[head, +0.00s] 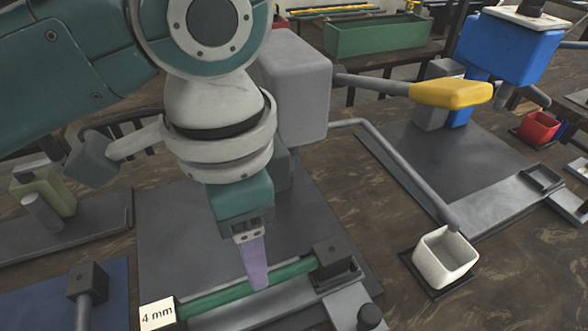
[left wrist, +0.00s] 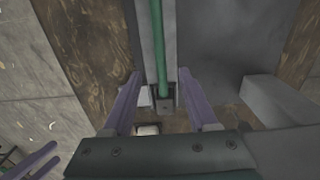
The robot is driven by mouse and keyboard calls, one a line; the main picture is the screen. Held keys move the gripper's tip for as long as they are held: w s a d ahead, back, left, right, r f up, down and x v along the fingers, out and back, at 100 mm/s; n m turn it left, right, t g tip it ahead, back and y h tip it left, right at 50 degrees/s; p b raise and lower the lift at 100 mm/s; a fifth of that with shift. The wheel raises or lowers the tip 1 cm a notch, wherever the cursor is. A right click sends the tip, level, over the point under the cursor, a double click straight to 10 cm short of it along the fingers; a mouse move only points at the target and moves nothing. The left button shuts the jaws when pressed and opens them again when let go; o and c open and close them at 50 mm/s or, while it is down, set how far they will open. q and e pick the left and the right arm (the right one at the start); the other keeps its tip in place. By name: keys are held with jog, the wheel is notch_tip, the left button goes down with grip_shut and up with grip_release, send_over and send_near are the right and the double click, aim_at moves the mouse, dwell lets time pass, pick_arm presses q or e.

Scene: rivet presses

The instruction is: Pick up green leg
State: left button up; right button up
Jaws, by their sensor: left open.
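The green leg (head: 215,299) is a thin green rod lying in a grey rail fixture on the press base, between the "4 mm" label and a dark end block. It also shows in the left wrist view (left wrist: 158,45), running up the middle. My left gripper (head: 258,284) points down over the rod, its purple finger overlapping the rod in the head view. In the left wrist view my left gripper (left wrist: 160,92) is open, with one purple finger on each side of the rod's line and a gap to each side. Purple finger-like parts (left wrist: 35,160) show at the lower left there; their opening is unclear.
A dark end block (head: 335,257) caps the rail. A "4 mm" block (head: 158,314) stands at its left end. The grey press head (head: 293,85) rises behind my arm. A white bin (head: 446,262) and a yellow-handled lever (head: 452,93) are to the right.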

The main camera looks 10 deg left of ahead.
pick_arm(q)
notch_tip(320, 180, down, 4)
jog(key=shift+s+a+r+b, duration=0.1)
jog(key=shift+s+b, duration=0.05)
jog(key=shift+b, duration=0.2)
notch_tip(320, 180, down, 6)
jog(key=shift+a+r+b, duration=0.1)
jog(key=shift+r+b, duration=0.1)
jog(key=shift+b, duration=0.5)
grip_shut()
